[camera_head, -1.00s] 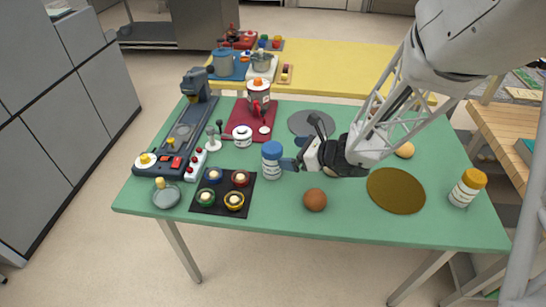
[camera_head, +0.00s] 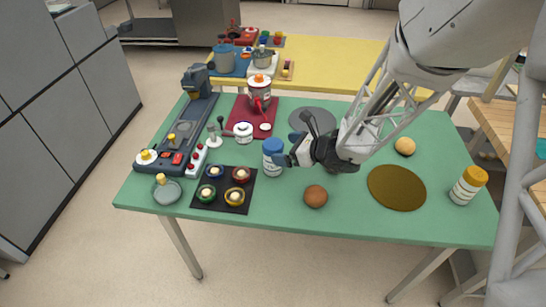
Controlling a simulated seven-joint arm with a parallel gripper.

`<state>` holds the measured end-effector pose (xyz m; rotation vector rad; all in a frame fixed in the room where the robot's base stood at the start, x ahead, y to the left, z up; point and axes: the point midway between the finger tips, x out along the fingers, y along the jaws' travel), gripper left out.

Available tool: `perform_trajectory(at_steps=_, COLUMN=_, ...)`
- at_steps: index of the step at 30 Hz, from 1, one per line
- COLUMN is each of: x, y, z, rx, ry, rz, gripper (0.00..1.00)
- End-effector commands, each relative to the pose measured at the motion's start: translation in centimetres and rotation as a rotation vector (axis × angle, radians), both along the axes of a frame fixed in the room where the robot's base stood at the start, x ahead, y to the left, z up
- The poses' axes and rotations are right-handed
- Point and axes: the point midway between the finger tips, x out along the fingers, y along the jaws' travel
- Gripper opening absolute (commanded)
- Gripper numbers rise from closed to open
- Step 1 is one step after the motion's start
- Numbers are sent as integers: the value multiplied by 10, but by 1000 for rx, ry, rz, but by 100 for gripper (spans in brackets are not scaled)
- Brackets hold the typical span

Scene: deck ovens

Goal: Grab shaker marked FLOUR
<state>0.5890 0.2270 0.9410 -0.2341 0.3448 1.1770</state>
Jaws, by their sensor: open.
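A white shaker with a blue cap (camera_head: 273,162) stands upright on the green table, left of my gripper. A second white shaker with an orange-yellow cap (camera_head: 467,187) stands upright near the table's right edge. Both have labels, but the print is too small to read, so I cannot tell which says FLOUR. My gripper (camera_head: 288,149) is open and empty, low over the table, with its fingertips pointing left at the right side of the blue-capped shaker. One fingertip overlaps the shaker's edge in the picture; I cannot tell whether they touch.
A brown ball (camera_head: 316,196) lies just in front of my gripper. A dark tray (camera_head: 222,204) with several small coloured bowls sits front left of the blue-capped shaker. A brown disc (camera_head: 397,188) and a tan ball (camera_head: 405,146) lie right. A white lidded jar (camera_head: 243,133) stands behind left.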

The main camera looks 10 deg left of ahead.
Motion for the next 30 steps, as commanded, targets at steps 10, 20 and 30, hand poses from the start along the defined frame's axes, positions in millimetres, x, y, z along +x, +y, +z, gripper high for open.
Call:
perform_trajectory(at_steps=10, x=6, y=16, z=-8, rx=-1, ry=1, rz=2, gripper=99)
perform_trajectory(at_steps=20, x=16, y=42, z=-19, rx=0, ry=0, rz=1, gripper=99)
perform_trajectory(at_steps=30, x=18, y=44, z=-21, rx=0, ry=0, rz=0, gripper=99)
